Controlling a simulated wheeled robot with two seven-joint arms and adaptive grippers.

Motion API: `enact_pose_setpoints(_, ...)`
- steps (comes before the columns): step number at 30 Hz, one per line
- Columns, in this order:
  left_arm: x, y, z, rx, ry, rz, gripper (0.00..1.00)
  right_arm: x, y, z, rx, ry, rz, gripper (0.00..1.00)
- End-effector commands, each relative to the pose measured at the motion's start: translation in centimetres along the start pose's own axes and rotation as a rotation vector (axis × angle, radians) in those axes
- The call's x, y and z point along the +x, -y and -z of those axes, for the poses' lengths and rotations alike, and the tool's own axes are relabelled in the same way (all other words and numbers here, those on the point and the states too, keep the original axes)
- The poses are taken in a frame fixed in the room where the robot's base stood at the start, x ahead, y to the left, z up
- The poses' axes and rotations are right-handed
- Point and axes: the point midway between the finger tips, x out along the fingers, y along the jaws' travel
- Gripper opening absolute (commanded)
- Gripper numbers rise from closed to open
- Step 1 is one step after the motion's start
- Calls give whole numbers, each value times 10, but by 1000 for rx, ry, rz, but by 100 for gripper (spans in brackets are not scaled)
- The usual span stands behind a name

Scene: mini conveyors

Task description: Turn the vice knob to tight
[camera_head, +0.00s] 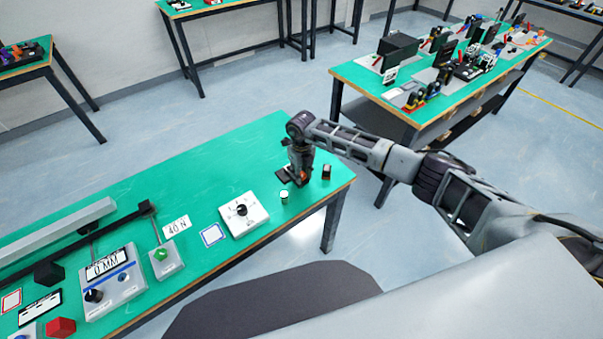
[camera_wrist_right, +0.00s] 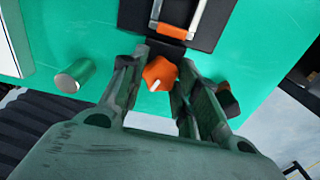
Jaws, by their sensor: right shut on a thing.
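The vice knob (camera_wrist_right: 158,72) is orange with a small white mark, and sits between the fingertips of my right gripper (camera_wrist_right: 157,82) in the right wrist view. The fingers are shut on it from both sides. The dark vice (camera_wrist_right: 219,22) with metal bars and another orange part extends beyond the knob. In the head view my right gripper (camera_head: 303,174) points down over the vice (camera_head: 283,175) near the right end of the green table. There the gripper mostly hides the knob. My left gripper is not in view.
A small pale cylinder (camera_head: 284,196) and a small dark block (camera_head: 326,172) stand near the vice on the green table (camera_head: 190,168). A white dial box (camera_head: 243,214) is to the left. Farther left are a control box (camera_head: 113,287) and a green-button box (camera_head: 166,262).

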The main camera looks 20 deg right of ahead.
Motion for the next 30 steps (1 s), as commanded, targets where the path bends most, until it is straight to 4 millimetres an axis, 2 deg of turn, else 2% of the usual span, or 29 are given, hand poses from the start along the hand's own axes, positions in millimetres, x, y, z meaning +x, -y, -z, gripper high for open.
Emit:
enact_pose_setpoints(15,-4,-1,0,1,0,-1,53,-2,1,-1,361,3,0,8)
enact_pose_setpoints(30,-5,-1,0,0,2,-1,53,-1,1,-1,467,3,0,8)
